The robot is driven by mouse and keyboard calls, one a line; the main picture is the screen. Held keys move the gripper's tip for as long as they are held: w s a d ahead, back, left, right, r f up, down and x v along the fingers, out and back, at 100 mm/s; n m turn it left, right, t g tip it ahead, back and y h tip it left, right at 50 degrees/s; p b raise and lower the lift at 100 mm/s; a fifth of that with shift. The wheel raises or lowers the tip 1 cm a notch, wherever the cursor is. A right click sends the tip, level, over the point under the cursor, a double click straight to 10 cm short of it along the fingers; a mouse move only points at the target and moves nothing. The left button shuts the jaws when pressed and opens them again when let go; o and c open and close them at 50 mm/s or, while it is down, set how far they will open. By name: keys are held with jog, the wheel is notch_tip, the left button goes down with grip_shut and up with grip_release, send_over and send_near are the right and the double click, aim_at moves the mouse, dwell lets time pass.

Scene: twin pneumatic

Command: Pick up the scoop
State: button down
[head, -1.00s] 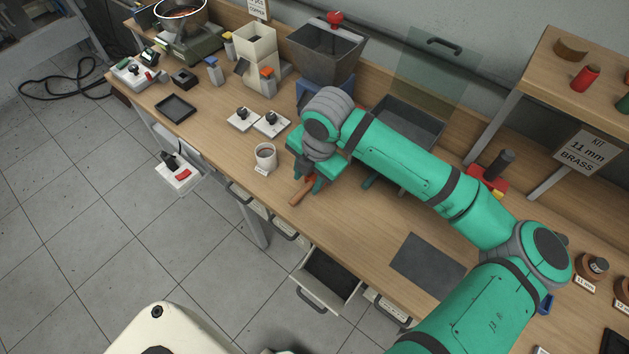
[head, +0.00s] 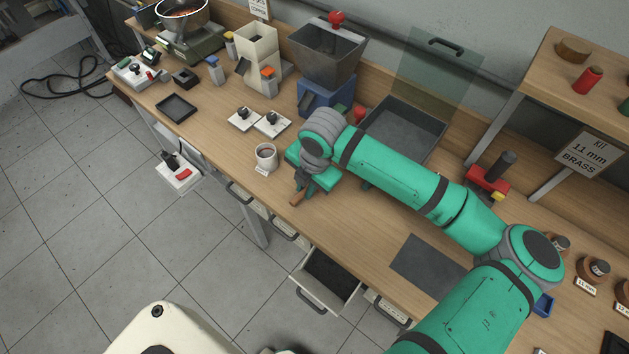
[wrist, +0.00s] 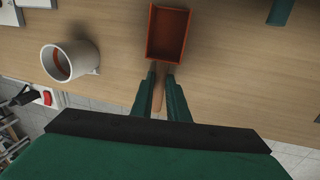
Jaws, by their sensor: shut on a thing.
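The scoop shows in the wrist view as an orange-red open box (wrist: 168,35) with a light wooden handle (wrist: 158,97). My gripper (wrist: 161,82) is shut on the handle, with one green finger on each side and the box just beyond the fingertips. In the head view my gripper (head: 305,187) is low over the front part of the bench, and the end of the scoop's handle (head: 296,200) sticks out towards the front edge. The scoop's box is hidden there by my arm. I cannot tell whether the scoop touches the bench.
A white mug (head: 265,157) stands close left of my gripper; it also shows in the wrist view (wrist: 70,60). A grey hopper (head: 327,52) and a dark tray (head: 405,130) stand behind. An open drawer (head: 328,280) juts out below.

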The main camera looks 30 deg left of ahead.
aim_at(303, 190)
jog(key=shift+s+a+r, duration=0.1)
jog(key=shift+s, duration=0.05)
jog(key=shift+r, duration=0.45)
jog(key=r, duration=0.2)
jog(key=shift+s+d+r, duration=0.1)
jog(key=shift+d+r, duration=0.15)
jog(key=shift+r, duration=0.05)
jog(key=s+d+r, duration=0.9)
jog(key=s, duration=0.1)
jog(key=shift+r, duration=0.2)
jog(key=shift+s, duration=0.15)
